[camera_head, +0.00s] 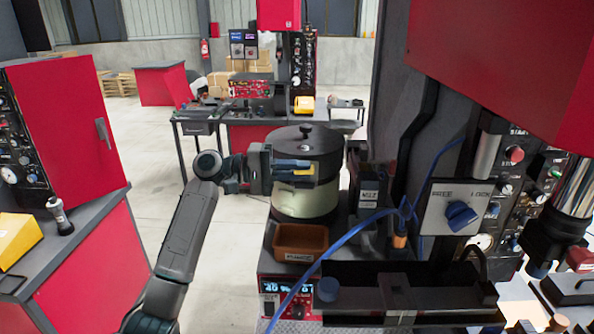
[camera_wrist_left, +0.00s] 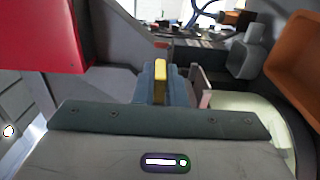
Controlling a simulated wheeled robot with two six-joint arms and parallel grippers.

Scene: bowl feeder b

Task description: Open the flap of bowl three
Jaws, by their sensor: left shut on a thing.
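The bowl feeder (camera_head: 305,203) is a pale drum with a dark lid (camera_head: 302,142) and a black knob, standing on the bench in the middle of the head view. My left gripper (camera_head: 296,170) is at the drum's near side, just below the lid. Its blue-grey fingers with yellow parts also show in the left wrist view (camera_wrist_left: 161,85). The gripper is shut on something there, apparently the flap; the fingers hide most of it. A thin pinkish plate (camera_wrist_left: 201,86) stands beside the fingers in the wrist view. My right gripper does not show.
An orange-brown bin (camera_head: 300,240) sits in front of the drum, above a unit with a lit display (camera_head: 291,288). A blue cable (camera_head: 345,239) crosses right of it. A control panel with a blue knob (camera_head: 461,214) stands at right. The floor at left is open.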

